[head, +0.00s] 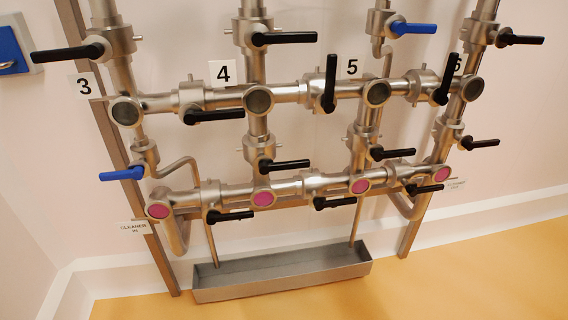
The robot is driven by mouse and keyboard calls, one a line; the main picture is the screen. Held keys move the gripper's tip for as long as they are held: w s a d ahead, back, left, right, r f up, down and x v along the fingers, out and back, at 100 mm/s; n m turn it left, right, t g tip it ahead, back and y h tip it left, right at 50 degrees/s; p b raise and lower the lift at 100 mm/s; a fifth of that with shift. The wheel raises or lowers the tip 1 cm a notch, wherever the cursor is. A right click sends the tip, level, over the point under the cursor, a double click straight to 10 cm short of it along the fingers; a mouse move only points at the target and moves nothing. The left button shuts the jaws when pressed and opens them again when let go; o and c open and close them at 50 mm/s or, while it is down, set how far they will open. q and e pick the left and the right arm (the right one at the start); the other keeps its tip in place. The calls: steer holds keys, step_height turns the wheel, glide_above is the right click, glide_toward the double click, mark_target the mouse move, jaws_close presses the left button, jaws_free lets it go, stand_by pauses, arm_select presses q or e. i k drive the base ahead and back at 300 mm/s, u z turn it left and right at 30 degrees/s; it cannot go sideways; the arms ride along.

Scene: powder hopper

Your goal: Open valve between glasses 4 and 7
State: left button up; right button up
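Glass 4 (258,100) is a dark round sight glass in the upper pipe row, by the label 4 (223,72). No label 7 shows, so I cannot tell which glass is 7. Below glass 4 a vertical pipe leads to a pink glass (264,198) in the lower row. On that pipe a valve with a black handle (287,165) has its handle lying sideways, across the pipe. Right of glass 4, a valve's black handle (329,83) stands upright across the horizontal pipe. Left of glass 4, another black handle (218,115) lies along the pipe. Neither gripper is in view.
Other glasses, 3 (126,111), 5 (377,93) and 6 (473,88), and more black and blue handles crowd the pipework. A metal trough (280,279) sits below, near the wall. A blue box (12,48) is at upper left. The yellow floor (450,270) in front is clear.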

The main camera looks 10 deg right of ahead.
mark_target(264, 168)
steer(key=z, duration=0.05)
steer(key=k, duration=0.55)
steer(key=u, duration=0.9)
steer(key=i, duration=1.45)
steer(key=z, duration=0.85)
